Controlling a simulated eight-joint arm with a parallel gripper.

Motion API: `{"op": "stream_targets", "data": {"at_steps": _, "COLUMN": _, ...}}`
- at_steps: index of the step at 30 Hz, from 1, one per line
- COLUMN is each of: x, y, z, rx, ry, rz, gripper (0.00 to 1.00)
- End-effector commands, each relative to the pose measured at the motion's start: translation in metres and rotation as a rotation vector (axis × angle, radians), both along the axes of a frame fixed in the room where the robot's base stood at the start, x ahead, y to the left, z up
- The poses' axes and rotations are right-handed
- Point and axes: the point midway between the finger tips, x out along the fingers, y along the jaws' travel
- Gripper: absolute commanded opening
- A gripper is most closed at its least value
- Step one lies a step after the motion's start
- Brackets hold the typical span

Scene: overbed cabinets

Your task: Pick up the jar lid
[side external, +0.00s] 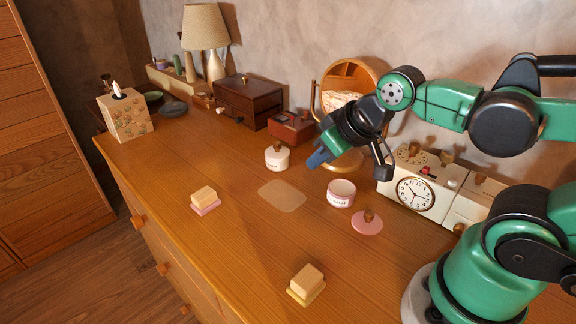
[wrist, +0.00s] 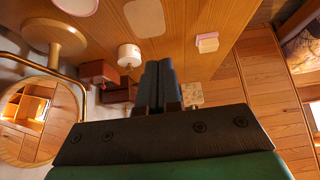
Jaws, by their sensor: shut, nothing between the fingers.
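A pink round jar lid (side external: 367,222) with a brown knob lies on the wooden dresser top in the side external view. Just behind and left of it stands an open white jar (side external: 341,193) with a pink rim, apart from the lid. My gripper (side external: 318,159) is shut and empty, in the air above the dresser, behind and left of the lid and the open jar. Its fingers also show together in the wrist view (wrist: 159,68). I cannot make out the lid in the wrist view.
A lidded white jar (side external: 277,156) stands left of my gripper. A tan mat (side external: 282,195), two soap blocks (side external: 204,198) (side external: 306,282) and a white clock unit (side external: 415,192) are around. A round mirror (side external: 350,80) stands behind. The front middle of the dresser is clear.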

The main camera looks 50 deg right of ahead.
Motion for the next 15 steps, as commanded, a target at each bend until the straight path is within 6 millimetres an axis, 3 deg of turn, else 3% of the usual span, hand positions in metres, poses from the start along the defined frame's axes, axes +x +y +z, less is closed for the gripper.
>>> {"op": "stream_targets", "data": {"at_steps": 4, "x": 0.0000, "y": 0.0000, "z": 0.0000, "rx": 0.000, "ry": 0.000, "rz": 0.000, "gripper": 0.03}}
{"op": "stream_targets", "data": {"at_steps": 10, "x": 0.0000, "y": 0.0000, "z": 0.0000, "rx": 0.000, "ry": 0.000, "rz": 0.000, "gripper": 0.60}}
{"op": "stream_targets", "data": {"at_steps": 15, "x": 0.0000, "y": 0.0000, "z": 0.0000, "rx": 0.000, "ry": 0.000, "rz": 0.000, "gripper": 0.63}}
